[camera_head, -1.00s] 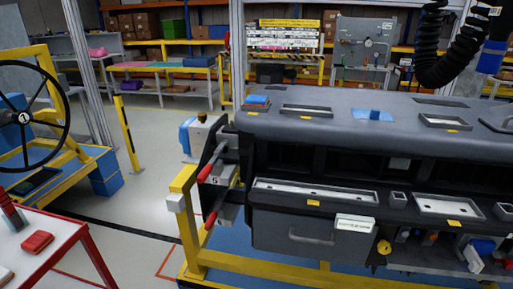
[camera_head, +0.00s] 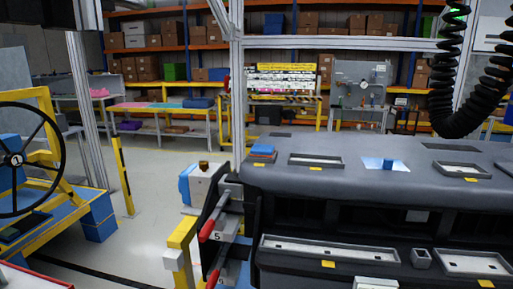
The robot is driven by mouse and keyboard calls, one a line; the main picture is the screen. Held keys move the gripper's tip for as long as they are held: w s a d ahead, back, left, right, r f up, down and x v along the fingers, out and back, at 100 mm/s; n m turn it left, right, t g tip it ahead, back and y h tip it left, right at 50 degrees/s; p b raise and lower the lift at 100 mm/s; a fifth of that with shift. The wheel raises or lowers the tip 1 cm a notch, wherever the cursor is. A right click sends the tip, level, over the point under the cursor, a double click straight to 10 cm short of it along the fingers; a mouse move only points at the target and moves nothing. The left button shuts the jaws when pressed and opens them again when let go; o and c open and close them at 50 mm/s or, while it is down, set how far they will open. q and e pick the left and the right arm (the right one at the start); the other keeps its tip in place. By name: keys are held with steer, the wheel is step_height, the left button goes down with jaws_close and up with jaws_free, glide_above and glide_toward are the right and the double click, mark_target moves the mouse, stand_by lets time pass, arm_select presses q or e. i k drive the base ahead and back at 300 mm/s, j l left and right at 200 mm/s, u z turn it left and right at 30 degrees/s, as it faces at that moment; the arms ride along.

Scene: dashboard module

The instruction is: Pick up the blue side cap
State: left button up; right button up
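The dashboard module (camera_head: 330,180) fills the lower right of the head view. A flat blue piece (camera_head: 262,149) lies on top near its left end. A small blue block (camera_head: 387,163) sits on a light-blue patch farther right on the top. A white and blue part (camera_head: 188,184) shows beside the left end of the module. I cannot tell which of these blue pieces is the side cap. Neither of my grippers is in view.
Red-handled clamps (camera_head: 208,226) and a yellow post (camera_head: 181,240) stand at the module's left end. A steering-wheel stand (camera_head: 45,190) is at left. Black corrugated hoses (camera_head: 465,110) hang at upper right. The floor (camera_head: 135,240) between stand and module looks open.

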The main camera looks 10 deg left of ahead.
mark_target(258, 150)
steer(key=i+j, duration=0.65)
steer(key=j, duration=0.15)
steer(key=i+j+z, duration=0.1)
steer(key=z, duration=1.55)
